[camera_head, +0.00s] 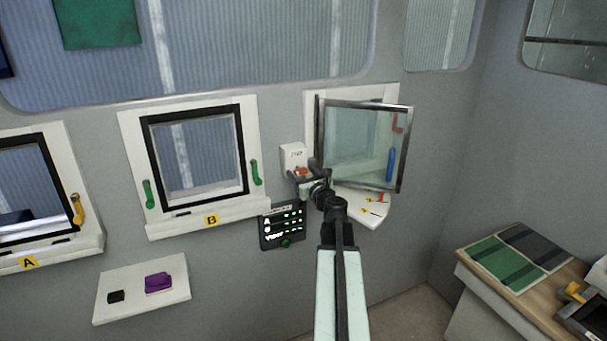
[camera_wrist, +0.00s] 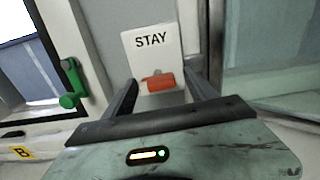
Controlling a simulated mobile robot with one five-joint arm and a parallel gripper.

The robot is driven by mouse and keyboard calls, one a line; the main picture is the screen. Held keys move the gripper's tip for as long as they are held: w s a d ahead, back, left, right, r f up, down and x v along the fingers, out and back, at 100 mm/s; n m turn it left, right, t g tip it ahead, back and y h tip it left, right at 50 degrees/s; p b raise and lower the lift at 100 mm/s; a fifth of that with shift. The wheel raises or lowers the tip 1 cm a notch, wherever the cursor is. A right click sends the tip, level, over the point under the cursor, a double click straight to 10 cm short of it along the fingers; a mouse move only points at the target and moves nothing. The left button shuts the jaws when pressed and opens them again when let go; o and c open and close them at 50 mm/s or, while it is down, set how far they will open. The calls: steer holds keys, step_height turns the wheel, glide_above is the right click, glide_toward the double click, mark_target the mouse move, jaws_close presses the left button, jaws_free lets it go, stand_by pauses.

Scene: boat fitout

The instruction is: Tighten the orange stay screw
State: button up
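The orange stay screw (camera_wrist: 160,82) sits on a white box marked STAY (camera_wrist: 150,42) in the wrist view. In the head view the orange screw (camera_head: 301,171) shows small on the same box (camera_head: 292,155), between window B and the open window. My gripper (camera_wrist: 162,92) is open, with one finger on each side of the screw and a visible gap to each. I cannot tell how far the fingertips reach past it. In the head view my gripper (camera_head: 305,178) is at the box, with its fingers partly hidden.
An open window pane (camera_head: 365,145) with red and blue handles stands right of my gripper. Below it is a white marked sector plate (camera_head: 366,207). Window B (camera_head: 195,155) has green handles. A dark status panel (camera_head: 283,227) hangs below the box. A shelf (camera_head: 125,290) holds a purple item.

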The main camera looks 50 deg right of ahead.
steer(key=shift+a, duration=0.1)
steer(key=v, duration=0.7)
steer(key=shift+s, duration=0.35)
